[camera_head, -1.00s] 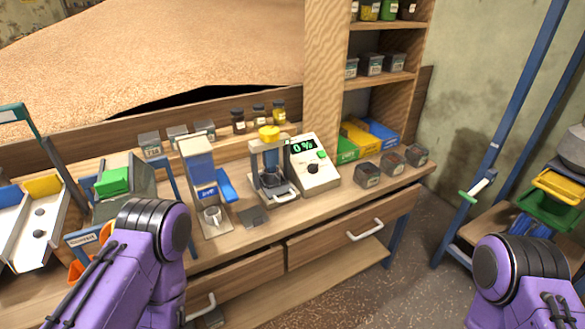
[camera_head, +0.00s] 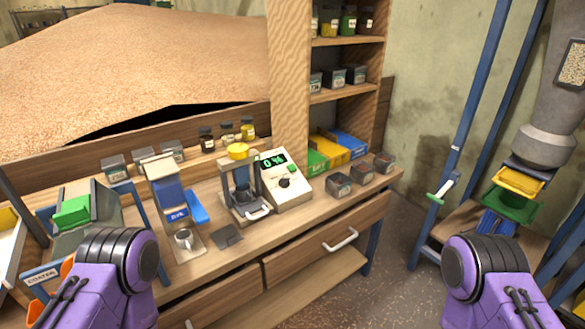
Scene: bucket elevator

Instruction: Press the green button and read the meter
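The meter (camera_head: 299,190) is a cream box with a sloped face on the workbench, right of the middle of the bench. Its dark display (camera_head: 273,162) reads "0 %" in green. The small green button (camera_head: 292,168) is on its face, right of the display, with a black knob (camera_head: 285,183) below. Both my purple arms show at the bottom of the view, the left one in front of the bench's left part and the right one at the lower right. Neither gripper's fingers can be seen.
A press with a yellow top (camera_head: 238,151) stands just left of the meter. A blue dispenser (camera_head: 170,196) with a metal cup (camera_head: 184,238) is further left. Dark tins (camera_head: 338,185) sit to the right. Yellow and green trays (camera_head: 519,182) hang at the right.

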